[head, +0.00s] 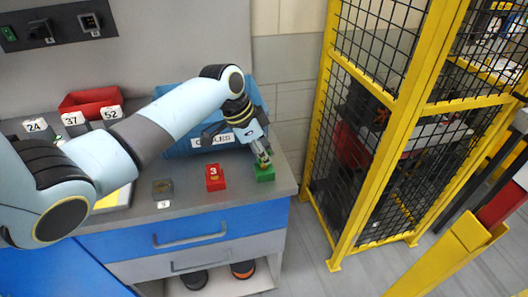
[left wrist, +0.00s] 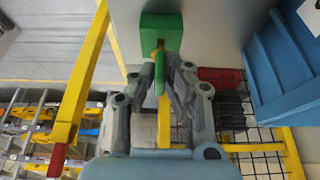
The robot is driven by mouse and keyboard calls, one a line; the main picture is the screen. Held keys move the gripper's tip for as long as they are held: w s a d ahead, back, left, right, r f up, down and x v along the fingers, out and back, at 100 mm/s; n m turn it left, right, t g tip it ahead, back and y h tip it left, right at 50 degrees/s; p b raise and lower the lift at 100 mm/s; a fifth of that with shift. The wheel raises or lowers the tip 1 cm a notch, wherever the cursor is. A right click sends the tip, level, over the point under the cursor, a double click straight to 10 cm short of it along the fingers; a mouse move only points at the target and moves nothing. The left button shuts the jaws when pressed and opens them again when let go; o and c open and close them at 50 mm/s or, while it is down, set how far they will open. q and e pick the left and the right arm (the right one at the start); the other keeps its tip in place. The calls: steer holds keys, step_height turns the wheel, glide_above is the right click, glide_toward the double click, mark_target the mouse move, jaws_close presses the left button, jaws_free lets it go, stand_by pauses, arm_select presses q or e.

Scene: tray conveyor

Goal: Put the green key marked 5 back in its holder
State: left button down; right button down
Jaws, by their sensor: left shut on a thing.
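The green key (left wrist: 159,78) is between the fingertips of my left gripper (left wrist: 160,65), which is shut on it; its number cannot be read. The green holder block (left wrist: 161,30) lies just beyond the fingertips in the left wrist view, with a yellow part between it and the key. In the head view the green holder (head: 265,174) stands at the right front end of the worktop, and my left gripper (head: 262,158) points down at it from above. I cannot tell whether the key is inside the holder or only against it. My right gripper is not in view.
A red holder marked 3 (head: 215,181) and a grey holder (head: 163,187) stand left of the green one. A blue bin (head: 183,146) and a red bin (head: 90,101) stand behind. A yellow mesh cage (head: 345,150) rises to the right.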

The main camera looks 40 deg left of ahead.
arm_select(q)
steer(key=shift+f+b, duration=0.35)
steer(key=shift+f, duration=0.35)
steer(key=c, duration=1.3)
jaws_free()
steer(key=v, duration=1.2)
